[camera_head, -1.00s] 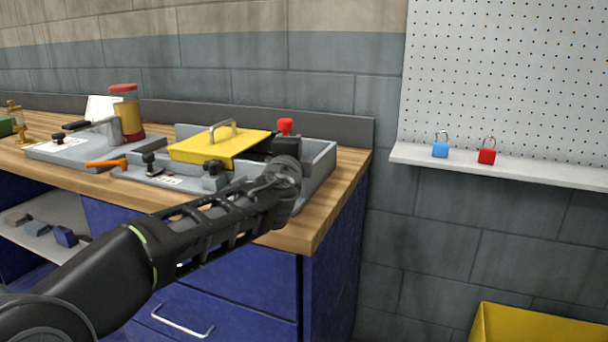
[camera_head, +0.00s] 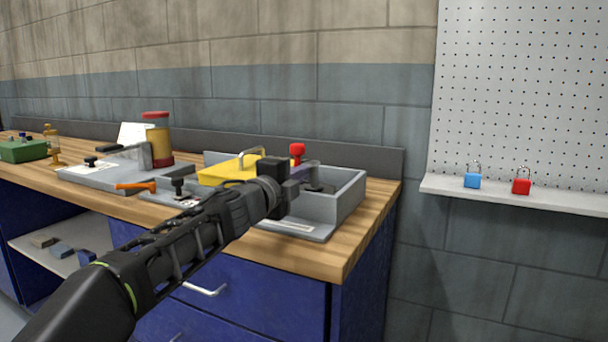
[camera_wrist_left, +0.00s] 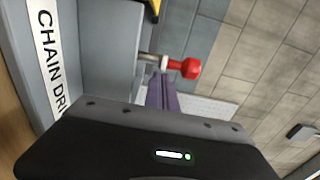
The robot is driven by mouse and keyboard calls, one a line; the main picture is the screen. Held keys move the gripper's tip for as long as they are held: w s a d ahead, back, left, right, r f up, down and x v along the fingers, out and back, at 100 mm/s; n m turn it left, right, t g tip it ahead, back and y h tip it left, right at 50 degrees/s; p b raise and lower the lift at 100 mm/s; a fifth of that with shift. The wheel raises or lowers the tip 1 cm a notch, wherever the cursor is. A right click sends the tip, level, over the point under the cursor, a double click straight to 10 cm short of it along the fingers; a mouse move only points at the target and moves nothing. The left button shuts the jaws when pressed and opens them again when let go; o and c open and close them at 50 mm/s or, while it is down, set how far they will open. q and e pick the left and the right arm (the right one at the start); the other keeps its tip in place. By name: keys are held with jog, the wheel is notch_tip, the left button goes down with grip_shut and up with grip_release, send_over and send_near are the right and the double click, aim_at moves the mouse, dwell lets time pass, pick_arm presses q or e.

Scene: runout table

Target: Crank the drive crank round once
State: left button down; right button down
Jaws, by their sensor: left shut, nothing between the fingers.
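The drive crank's red knob (camera_head: 297,150) stands up at the grey chain drive box (camera_head: 345,200). In the left wrist view the red knob (camera_wrist_left: 188,68) sits on a short metal stem. My left gripper (camera_head: 312,168) is shut and empty, its fingers pointing right just below the knob in the head view. In the left wrist view the closed purple-grey fingers (camera_wrist_left: 160,85) end close to the knob's stem; I cannot tell whether they touch it. My gripper hides most of the crank arm. My right gripper is not in view.
A yellow cover (camera_head: 222,172) with a handle lies left of my gripper. Further left are an orange-handled tool (camera_head: 136,186), a grey fixture (camera_head: 105,173) and a red-and-yellow cylinder (camera_head: 158,140). Blue (camera_head: 472,181) and red (camera_head: 521,187) padlocks stand on the right shelf.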

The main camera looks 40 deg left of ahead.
pick_arm(q)
jog(key=shift+s+a+r+p, duration=0.1)
jog(key=shift+s+a+p, duration=0.1)
jog(key=shift+a+p, duration=0.55)
jog(key=shift+s+a+p, duration=0.2)
jog(key=shift+a+p, duration=0.25)
jog(key=shift+a, duration=0.6)
jog(key=shift+w+a+p, duration=0.1)
jog(key=shift+a+p, duration=0.6)
jog(key=shift+a, duration=0.3)
jog(key=shift+w+a+p, duration=0.25)
jog(key=shift+a+p, duration=0.25)
jog(key=shift+a, duration=0.35)
